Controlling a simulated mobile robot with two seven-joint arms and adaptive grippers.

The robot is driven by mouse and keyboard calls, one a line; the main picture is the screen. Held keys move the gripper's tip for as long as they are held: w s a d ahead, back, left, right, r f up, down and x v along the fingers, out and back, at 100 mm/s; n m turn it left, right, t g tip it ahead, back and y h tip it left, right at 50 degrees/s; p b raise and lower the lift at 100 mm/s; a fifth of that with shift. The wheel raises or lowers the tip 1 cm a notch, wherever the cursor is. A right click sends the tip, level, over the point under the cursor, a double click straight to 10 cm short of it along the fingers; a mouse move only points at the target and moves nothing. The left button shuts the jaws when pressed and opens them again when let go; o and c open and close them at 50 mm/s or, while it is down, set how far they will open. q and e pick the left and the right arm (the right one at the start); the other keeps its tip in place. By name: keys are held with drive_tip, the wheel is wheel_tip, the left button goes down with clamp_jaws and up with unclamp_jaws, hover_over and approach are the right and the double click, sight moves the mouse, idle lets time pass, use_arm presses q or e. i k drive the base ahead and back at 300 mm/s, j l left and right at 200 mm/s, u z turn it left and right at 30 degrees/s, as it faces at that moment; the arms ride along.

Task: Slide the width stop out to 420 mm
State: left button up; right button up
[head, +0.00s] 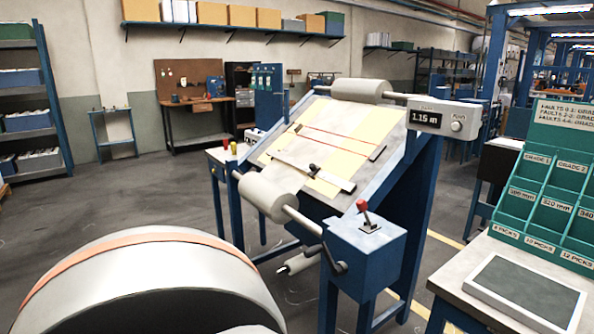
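A sloped inspection table (363,187) with a blue frame stands in the middle of the head view. A pale bar (297,171) lies slantwise across its lower face. A small dark piece (313,170) sits near the middle of this bar, and the bar has a dark mark at its right end. A short dark strip (377,153) lies at the face's right edge. I cannot tell which of these is the width stop, and no millimetre scale is readable on the table. Neither of my grippers is in view.
Pale rollers (268,197) cross the table's lower and upper ends. A blue box with a red-knobbed lever (363,212) stands at its front right. A display (424,116) reads 1.15 m. Green labelled bins (556,180) and a grey-topped tray (525,292) stand at right.

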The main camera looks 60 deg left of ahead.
sight(314, 169)
drive_tip(key=u, duration=1.95)
drive_tip(key=i+j+z, duration=0.25)
drive_tip(key=i+j, duration=0.3)
drive_tip(key=i, duration=0.15)
